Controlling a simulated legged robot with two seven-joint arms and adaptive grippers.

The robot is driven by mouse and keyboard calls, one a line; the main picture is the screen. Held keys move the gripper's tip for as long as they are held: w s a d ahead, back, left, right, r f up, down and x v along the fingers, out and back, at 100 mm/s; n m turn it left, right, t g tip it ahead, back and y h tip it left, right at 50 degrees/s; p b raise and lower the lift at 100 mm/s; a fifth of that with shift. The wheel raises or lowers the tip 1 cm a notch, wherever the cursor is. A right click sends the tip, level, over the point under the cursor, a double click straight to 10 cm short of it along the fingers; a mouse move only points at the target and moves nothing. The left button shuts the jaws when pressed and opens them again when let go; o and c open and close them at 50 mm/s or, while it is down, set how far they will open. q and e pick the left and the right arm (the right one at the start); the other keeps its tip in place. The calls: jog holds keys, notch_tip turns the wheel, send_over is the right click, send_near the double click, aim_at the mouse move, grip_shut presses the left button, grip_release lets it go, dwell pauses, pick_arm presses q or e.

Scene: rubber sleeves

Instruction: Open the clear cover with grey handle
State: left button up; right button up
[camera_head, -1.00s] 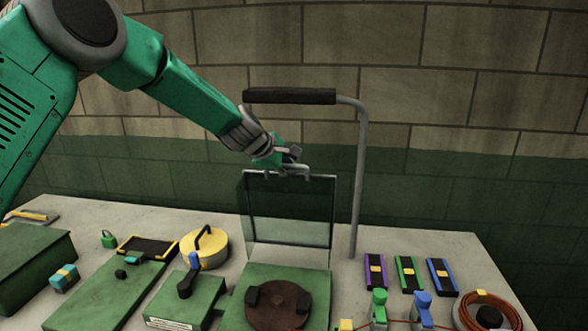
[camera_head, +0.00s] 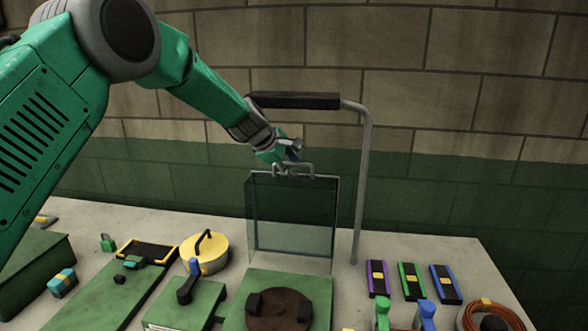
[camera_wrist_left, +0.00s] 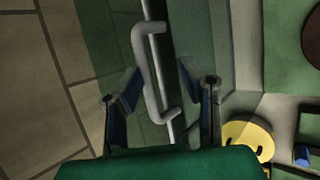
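The clear cover (camera_head: 291,213) stands upright at the back edge of a green box (camera_head: 285,281) in the head view. Its grey handle (camera_head: 294,170) is at the top edge. My left gripper (camera_head: 291,153) is at this handle, reaching in from the upper left. In the left wrist view, the gripper (camera_wrist_left: 160,72) has its two fingers apart, one on each side of the grey handle (camera_wrist_left: 151,72). I cannot tell whether either finger touches it. The clear panel is partly hidden behind the fingers there. My right gripper is not in view.
A grey post with a black bar (camera_head: 292,100) rises behind the cover. A round brown lid (camera_head: 279,311) is on the green box. A yellow round lid (camera_head: 205,252) stands left. Purple, green and blue blocks (camera_head: 411,281) lie right. A brick wall (camera_head: 480,110) closes the back.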

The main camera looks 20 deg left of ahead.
pick_arm(q)
jog(key=shift+s+a+f, duration=0.1)
jog(key=shift+a+f, duration=0.05)
jog(key=v, duration=1.2)
